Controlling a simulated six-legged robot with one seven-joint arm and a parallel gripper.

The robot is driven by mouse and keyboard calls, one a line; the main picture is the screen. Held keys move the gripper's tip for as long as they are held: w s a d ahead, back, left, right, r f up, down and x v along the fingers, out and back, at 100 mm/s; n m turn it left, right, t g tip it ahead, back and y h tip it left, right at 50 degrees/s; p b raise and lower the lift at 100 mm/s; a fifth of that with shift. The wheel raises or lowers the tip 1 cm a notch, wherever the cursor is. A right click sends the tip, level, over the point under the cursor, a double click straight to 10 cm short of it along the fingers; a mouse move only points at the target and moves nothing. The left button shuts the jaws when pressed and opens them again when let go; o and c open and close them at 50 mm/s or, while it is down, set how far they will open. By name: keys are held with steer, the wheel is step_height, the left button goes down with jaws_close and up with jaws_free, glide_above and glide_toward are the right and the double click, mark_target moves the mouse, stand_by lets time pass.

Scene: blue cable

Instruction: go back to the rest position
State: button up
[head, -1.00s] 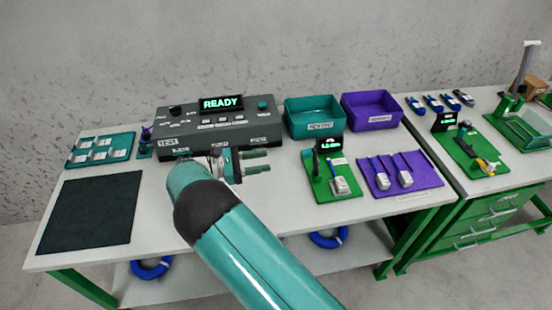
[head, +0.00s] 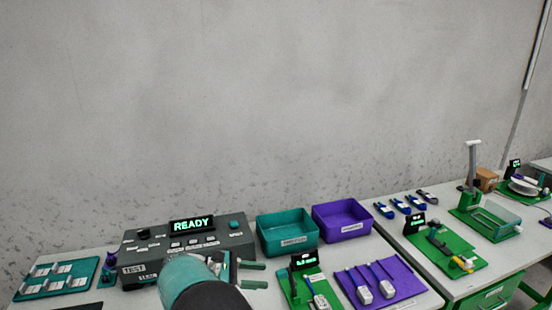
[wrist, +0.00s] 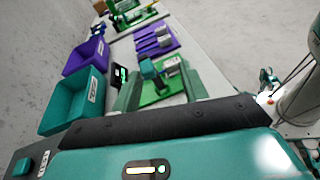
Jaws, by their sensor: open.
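My gripper (head: 253,275) shows at the lower middle of the head view, beyond my teal arm. Its two teal fingers point right and stand apart, with nothing seen between them. It appears in front of the grey test station (head: 185,247), whose screen reads READY. Blue cables with grey connectors lie on the purple mat (head: 403,290), to the right of my gripper. A green board (head: 296,290) with a small lit display stands between my gripper and that mat. My arm hides part of the station's front.
A teal bin (head: 288,232) and a purple bin (head: 342,220) stand behind the boards. A teal tray (head: 57,278) lies at the left. A second table at the right holds blue devices and a green board (head: 445,255). The wall is behind.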

steer(key=s+d+r+m+g+y, duration=0.1)
steer(key=s+d+r+m+y, duration=0.35)
steer(key=d, duration=0.35)
steer(key=s+d+r+m+g+y, duration=0.25)
steer(key=s+d+r+y, duration=0.2)
steer(key=d, duration=0.35)
steer(key=s+d+r+m+t+y, duration=0.2)
steer(key=s+m, duration=0.3)
steer(key=s, duration=0.4)
steer(key=s+d+r+m+t+y, duration=0.3)
steer(key=s+m, duration=0.3)
steer(key=s, duration=0.3)
steer(key=shift+d+r+m+t+y, duration=0.3)
steer(key=shift+r+t+y, duration=0.1)
steer(key=shift+t, duration=0.35)
